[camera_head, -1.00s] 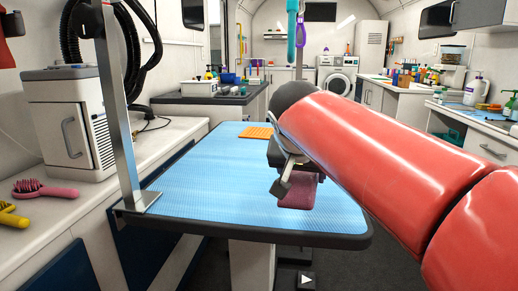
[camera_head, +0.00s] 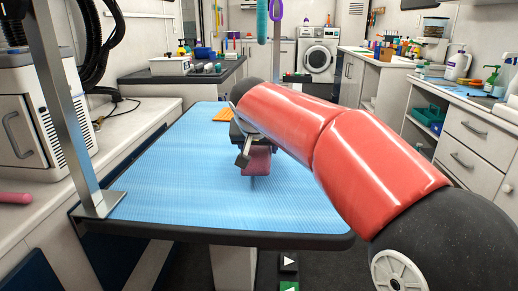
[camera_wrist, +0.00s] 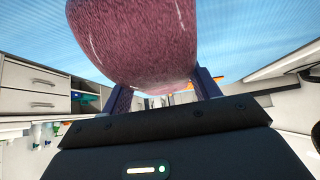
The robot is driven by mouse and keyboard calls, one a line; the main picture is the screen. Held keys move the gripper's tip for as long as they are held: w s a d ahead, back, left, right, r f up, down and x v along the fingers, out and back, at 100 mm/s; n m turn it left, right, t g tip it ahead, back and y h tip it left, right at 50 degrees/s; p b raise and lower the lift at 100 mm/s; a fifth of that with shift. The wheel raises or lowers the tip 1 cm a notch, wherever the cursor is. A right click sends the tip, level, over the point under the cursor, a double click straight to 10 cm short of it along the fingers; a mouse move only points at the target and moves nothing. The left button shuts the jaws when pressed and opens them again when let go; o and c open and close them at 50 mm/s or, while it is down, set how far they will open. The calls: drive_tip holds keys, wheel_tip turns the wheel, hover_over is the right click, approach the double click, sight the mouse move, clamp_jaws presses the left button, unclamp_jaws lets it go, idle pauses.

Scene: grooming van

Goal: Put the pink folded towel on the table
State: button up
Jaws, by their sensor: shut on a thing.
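The pink folded towel (camera_head: 257,160) is held in my gripper (camera_head: 246,150), over the blue-topped grooming table (camera_head: 170,190). In the wrist view the towel (camera_wrist: 138,40) fills the upper middle between the two dark fingers (camera_wrist: 160,95). The fingers are shut on it. In the head view my red arm hides part of the towel and the right side of the table. I cannot tell whether the towel's lower edge touches the tabletop.
An orange mat (camera_head: 223,114) lies near the table's far edge. A metal post (camera_head: 68,110) rises from the table's left front corner. Teal and purple loops (camera_head: 262,20) hang above the far end. The front and left of the tabletop are clear.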

drive_tip(key=shift+w+r, duration=0.1)
drive_tip(key=shift+w, duration=1.05)
drive_tip(key=shift+w+f, duration=0.25)
drive_tip(key=shift+w, duration=0.05)
drive_tip(key=shift+f, duration=1.55)
drive_tip(key=shift+f, duration=0.1)
drive_tip(key=shift+f, duration=0.15)
drive_tip(key=o, duration=1.1)
drive_tip(key=shift+c, duration=0.2)
